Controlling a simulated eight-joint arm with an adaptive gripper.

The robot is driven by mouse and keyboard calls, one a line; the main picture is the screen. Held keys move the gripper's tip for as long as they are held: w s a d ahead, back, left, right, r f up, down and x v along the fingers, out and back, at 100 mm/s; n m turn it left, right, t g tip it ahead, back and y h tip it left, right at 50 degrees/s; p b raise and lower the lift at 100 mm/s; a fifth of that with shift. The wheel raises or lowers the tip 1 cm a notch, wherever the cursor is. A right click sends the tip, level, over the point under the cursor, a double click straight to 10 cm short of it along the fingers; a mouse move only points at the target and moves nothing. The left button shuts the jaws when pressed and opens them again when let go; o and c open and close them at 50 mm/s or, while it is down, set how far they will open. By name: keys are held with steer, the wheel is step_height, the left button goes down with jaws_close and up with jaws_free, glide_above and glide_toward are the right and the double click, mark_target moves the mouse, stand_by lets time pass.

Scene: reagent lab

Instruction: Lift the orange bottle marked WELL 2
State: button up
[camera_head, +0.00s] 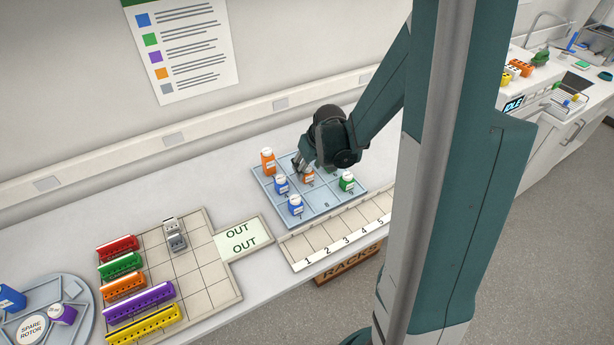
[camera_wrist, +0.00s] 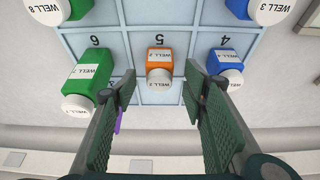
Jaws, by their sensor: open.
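The orange bottle marked WELL 2 (camera_wrist: 159,65) stands upright in the cell numbered 5, its white cap toward me in the wrist view. In the head view it is the orange bottle (camera_head: 308,177) near the tray's middle, partly covered by my gripper (camera_head: 303,163). My gripper (camera_wrist: 161,80) is open in the wrist view, one finger on each side of the bottle's line. Clear gaps show between the fingers and the bottle. The fingers appear empty.
A green WELL 7 bottle (camera_wrist: 85,82) and a blue bottle (camera_wrist: 226,65) stand on either side. Another orange bottle (camera_head: 268,161) stands at the back left corner of the blue tray (camera_head: 322,208). A green bottle (camera_head: 347,182) and a blue bottle (camera_head: 295,205) stand nearer the front.

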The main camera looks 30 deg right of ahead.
mark_target(308, 168)
steer(key=shift+x, duration=1.65)
steer(key=c, duration=1)
